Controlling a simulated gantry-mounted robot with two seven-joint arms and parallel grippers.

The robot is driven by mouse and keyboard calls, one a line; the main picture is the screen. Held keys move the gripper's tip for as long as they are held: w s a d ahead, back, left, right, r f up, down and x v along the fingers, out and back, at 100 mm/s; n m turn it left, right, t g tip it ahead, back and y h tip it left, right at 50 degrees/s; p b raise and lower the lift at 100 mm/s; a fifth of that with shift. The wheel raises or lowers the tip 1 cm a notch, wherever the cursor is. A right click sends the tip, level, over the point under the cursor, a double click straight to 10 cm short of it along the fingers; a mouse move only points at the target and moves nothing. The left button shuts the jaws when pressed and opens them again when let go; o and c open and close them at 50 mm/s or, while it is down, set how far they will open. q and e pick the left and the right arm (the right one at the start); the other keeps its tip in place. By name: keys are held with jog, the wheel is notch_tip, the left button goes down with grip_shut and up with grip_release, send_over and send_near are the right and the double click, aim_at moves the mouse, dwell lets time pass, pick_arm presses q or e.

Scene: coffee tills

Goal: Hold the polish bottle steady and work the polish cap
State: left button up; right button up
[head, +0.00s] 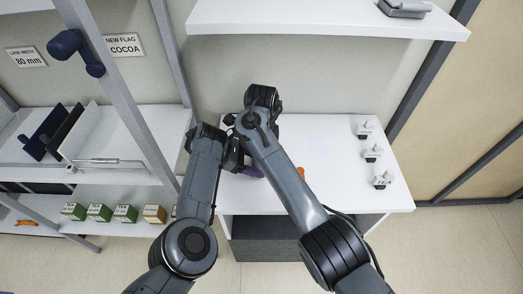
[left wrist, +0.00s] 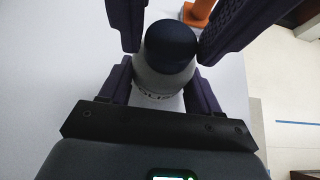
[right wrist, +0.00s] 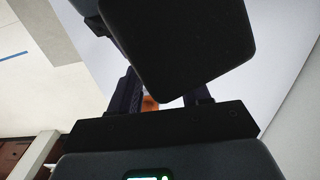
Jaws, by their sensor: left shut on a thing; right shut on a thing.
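The polish bottle (left wrist: 160,82) shows in the left wrist view, with a pale grey body and partly hidden lettering. Its dark navy polish cap (left wrist: 171,45) is on top. My left gripper (left wrist: 160,88) is shut on the bottle's body, one finger on each side. My right gripper's fingers flank the cap, and that gripper is shut on it. In the head view my left gripper (head: 237,150) and right gripper (head: 262,100) meet over the white counter, and my arms hide the bottle. In the right wrist view a dark block hides the cap and the tips of my right gripper's fingers.
An orange object (left wrist: 198,12) stands on the white counter (head: 330,140) beyond the bottle. Several small white items (head: 372,153) stand at the counter's right. A shelf (head: 310,22) hangs above the back. Small green boxes (head: 98,212) line a lower left shelf. The counter's middle right is clear.

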grip_shut()
jog(key=shift+m, duration=0.6)
jog(key=o, duration=0.6)
grip_release()
jog(key=shift+m, duration=0.9)
jog(key=o, duration=0.6)
jog(key=shift+c, duration=0.2)
notch_tip(320, 180, up, 12)
